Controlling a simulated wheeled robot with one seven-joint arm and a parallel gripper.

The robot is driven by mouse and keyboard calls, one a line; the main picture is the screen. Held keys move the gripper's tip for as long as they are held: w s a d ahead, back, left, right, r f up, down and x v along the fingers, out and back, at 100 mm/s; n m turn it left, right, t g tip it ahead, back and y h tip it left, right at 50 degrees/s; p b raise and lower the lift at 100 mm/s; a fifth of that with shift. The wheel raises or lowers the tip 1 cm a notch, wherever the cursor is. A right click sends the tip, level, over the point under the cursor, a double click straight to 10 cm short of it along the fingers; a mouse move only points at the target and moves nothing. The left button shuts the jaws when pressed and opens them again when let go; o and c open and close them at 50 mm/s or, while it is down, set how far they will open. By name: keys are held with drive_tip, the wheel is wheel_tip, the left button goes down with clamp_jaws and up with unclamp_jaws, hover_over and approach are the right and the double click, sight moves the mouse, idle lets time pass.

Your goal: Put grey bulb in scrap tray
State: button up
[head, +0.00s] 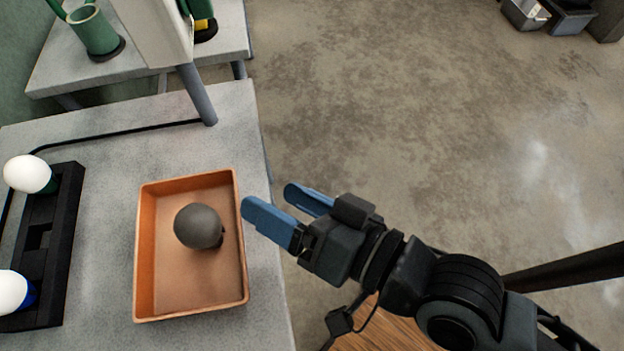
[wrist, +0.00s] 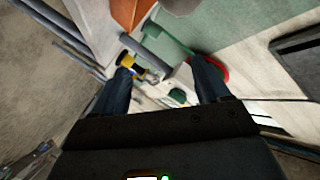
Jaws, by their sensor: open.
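The grey bulb (head: 199,226) lies inside the orange scrap tray (head: 241,268), on the tray floor near its middle. The tray rests on a grey table. My gripper (head: 268,204) is open and empty, just outside the tray's right wall, over the table's right edge. In the wrist view the fingers of my gripper (wrist: 163,85) stand apart with nothing between them. A corner of an orange object, apparently the tray, shows at the top of the wrist view (wrist: 128,10).
A black rack (head: 62,205) at the left of the table holds a white bulb with a green base (head: 28,174) and a white bulb with a blue base (head: 12,292). A green mug-like container (head: 95,32) stands on a second table behind. Open floor lies to the right.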

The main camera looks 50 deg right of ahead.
drive_tip(key=s+d+n+h, duration=0.1)
drive_tip(key=s+d+n, duration=0.2)
drive_tip(key=s, duration=0.4)
drive_tip(key=s+d+n+g+h, duration=0.1)
drive_tip(key=s+d+n, duration=0.3)
drive_tip(key=s+d, duration=0.2)
drive_tip(key=shift+s+f, duration=0.4)
drive_tip(key=shift+s, duration=0.3)
